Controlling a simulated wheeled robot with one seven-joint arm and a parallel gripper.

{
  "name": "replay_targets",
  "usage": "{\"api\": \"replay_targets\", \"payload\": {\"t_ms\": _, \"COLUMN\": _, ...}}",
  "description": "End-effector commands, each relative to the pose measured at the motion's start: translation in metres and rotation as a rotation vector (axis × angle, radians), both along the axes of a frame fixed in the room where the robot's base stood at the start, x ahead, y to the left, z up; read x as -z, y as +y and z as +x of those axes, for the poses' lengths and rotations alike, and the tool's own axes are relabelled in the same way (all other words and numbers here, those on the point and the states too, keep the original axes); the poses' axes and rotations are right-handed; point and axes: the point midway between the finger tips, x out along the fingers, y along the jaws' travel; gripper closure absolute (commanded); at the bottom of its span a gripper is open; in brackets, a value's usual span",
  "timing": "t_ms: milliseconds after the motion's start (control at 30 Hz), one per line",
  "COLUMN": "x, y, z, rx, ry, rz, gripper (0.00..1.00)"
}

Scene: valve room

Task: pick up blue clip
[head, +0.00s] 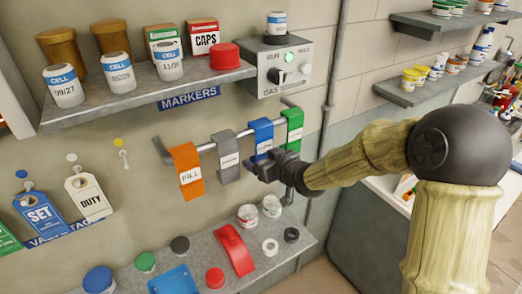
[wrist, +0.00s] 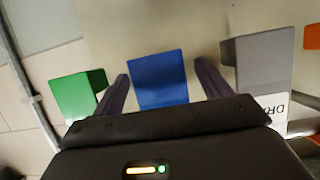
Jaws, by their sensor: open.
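The blue clip (head: 262,133) hangs on a metal rail between the grey clip (head: 229,158) and the green clip (head: 292,128). My gripper (head: 262,169) is at the lower part of the blue clip in the head view and hides some of it. In the wrist view the blue clip (wrist: 158,80) lies between my two open fingers (wrist: 163,88), with a gap visible on each side. The green clip (wrist: 78,96) is outside the left finger, and the grey clip (wrist: 264,65) is close outside the right finger. I cannot tell how deep the fingers reach around it.
An orange clip (head: 187,170) hangs at the rail's left end. Above is a shelf (head: 140,90) with labelled containers and a gas switch box (head: 283,66). Below is a lower shelf (head: 205,250) with caps and a red lever-like piece (head: 233,249). Tags hang at left.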

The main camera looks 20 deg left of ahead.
Motion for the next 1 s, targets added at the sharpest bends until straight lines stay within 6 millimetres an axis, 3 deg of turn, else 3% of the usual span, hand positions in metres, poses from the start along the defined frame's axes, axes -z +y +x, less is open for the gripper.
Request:
{"api": "replay_targets", "payload": {"t_ms": 200, "x": 0.0064, "y": 0.014, "z": 0.0114, "rx": -0.001, "ry": 0.001, "rz": -0.001, "gripper": 0.24}}
{"api": "replay_targets", "payload": {"t_ms": 733, "x": 0.0076, "y": 0.0139, "z": 0.012, "rx": 0.0, "ry": -0.001, "rz": -0.001, "gripper": 0.24}}
{"api": "replay_targets", "payload": {"t_ms": 767, "x": 0.0076, "y": 0.0139, "z": 0.0119, "rx": 0.0, "ry": 0.0, "rz": 0.0, "gripper": 0.26}}
{"api": "replay_targets", "payload": {"t_ms": 1000, "x": 0.0076, "y": 0.0139, "z": 0.0119, "rx": 0.0, "ry": 0.0, "rz": 0.0, "gripper": 0.73}}
